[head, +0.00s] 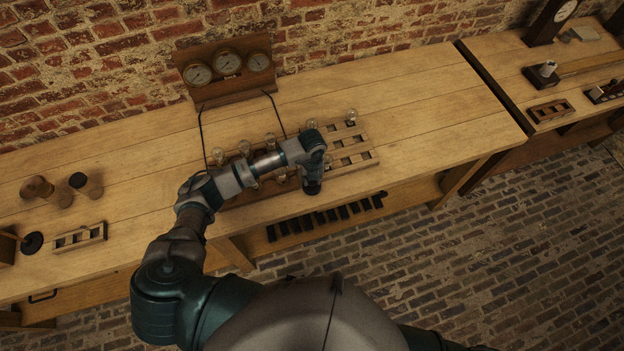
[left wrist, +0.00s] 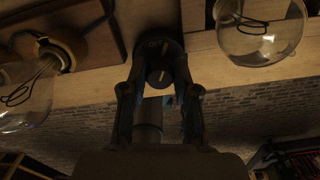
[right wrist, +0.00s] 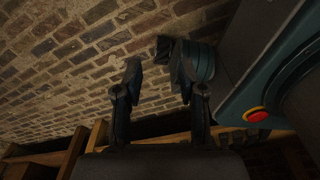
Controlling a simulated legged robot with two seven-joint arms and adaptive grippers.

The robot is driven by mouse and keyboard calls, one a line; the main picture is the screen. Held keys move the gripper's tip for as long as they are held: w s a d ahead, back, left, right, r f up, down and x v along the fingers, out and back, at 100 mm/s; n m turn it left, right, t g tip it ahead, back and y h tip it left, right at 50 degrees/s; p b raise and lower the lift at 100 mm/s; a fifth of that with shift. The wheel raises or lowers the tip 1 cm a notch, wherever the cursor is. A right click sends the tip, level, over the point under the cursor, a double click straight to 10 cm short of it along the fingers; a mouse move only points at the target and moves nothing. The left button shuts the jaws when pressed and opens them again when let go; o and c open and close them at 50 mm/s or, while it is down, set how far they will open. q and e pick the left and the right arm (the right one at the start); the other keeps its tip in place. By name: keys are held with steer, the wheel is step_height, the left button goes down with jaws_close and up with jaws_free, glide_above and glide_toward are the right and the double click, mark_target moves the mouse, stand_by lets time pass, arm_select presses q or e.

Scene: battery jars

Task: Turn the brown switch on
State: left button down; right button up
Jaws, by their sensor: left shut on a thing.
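The switch (left wrist: 158,45) shows in the left wrist view as a dark round body with pale lettering, only partly readable. Its small knob (left wrist: 160,77) carries a pale pointer line, roughly upright in the picture. My left gripper (left wrist: 161,68) has a finger on either side of the knob and is shut on it. In the head view my left gripper (head: 313,184) points down at the front edge of the bench and hides the switch. My right gripper (right wrist: 157,66) is open and empty, with brick paving behind it.
Glass bulbs (left wrist: 262,35) flank the left gripper closely. A wooden slotted rack (head: 362,160) and a gauge board (head: 226,72) with wires stand on the bench (head: 420,100). Wooden knobs (head: 45,191) are at the left. The bench's right part is clear.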

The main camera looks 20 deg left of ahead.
arm_select(q)
steer(key=m+b, duration=0.1)
steer(key=m, duration=0.2)
steer(key=shift+w+m+b, duration=0.15)
steer(key=shift+m+b, duration=0.2)
steer(key=shift+m, duration=0.05)
steer(key=m+b, duration=0.2)
steer(key=m, duration=0.1)
steer(key=shift+m, duration=0.3)
arm_select(e)
step_height(320, 180, down, 4)
steer(key=d, duration=0.1)
arm_select(q)
steer(key=m+b, duration=0.2)
steer(key=m, duration=0.3)
steer(key=shift+b, duration=0.4)
steer(key=shift+r+m, duration=0.1)
steer(key=shift+m, duration=0.3)
arm_select(e)
steer(key=w+a+r, duration=0.2)
steer(key=w, duration=0.7)
steer(key=shift+a+r, duration=0.15)
steer(key=shift+r, duration=0.15)
steer(key=shift+w, duration=0.1)
arm_select(q)
steer(key=c, duration=0.9)
jaws_free()
steer(key=shift+o, duration=0.2)
arm_select(e)
steer(key=shift+w, duration=0.1)
